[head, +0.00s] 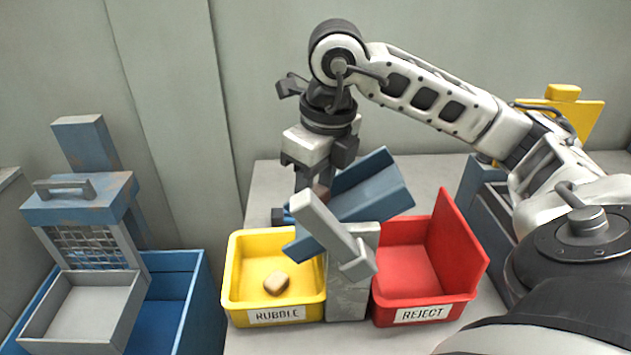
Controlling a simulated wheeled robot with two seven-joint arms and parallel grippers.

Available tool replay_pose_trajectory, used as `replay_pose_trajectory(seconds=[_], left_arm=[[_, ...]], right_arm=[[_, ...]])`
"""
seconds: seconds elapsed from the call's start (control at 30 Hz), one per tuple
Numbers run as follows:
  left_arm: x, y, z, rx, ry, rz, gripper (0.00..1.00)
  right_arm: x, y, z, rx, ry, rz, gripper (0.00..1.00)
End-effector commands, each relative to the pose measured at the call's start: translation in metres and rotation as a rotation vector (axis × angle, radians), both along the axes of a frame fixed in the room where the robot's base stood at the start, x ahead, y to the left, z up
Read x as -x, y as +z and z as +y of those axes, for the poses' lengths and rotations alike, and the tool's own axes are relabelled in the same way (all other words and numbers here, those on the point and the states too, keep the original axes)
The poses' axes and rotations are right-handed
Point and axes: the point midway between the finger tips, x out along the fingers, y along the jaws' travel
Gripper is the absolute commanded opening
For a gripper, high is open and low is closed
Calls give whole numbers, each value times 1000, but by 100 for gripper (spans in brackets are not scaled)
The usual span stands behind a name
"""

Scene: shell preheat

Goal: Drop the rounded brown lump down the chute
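My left gripper is not in view.
The yellow RUBBLE bin (236,275) holds a tan lump (276,283). The red REJECT bin (463,250) looks empty. A grey slanted bar (335,236) crosses in front of the chute. A blue container with a wire-mesh gate (85,200) and grey tray stands at left.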

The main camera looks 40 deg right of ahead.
Motion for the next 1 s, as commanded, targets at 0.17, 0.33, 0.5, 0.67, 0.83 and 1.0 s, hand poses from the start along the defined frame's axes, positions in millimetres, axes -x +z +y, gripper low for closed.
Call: replay_pose_trajectory(seconds=[0.17,0.33,0.5,0.67,0.83,1.0], left_arm=[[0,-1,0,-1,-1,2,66],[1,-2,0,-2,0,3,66],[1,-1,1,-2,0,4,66],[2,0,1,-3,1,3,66],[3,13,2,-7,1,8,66],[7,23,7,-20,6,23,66]], right_arm=[[0,0,0,0,0,0,66],[0,0,0,0,0,1,66],[1,8,0,0,-1,-2,66],[4,36,-1,-1,1,-7,66],[10,83,-2,2,0,-7,66],[17,127,-4,1,-3,-6,66]])
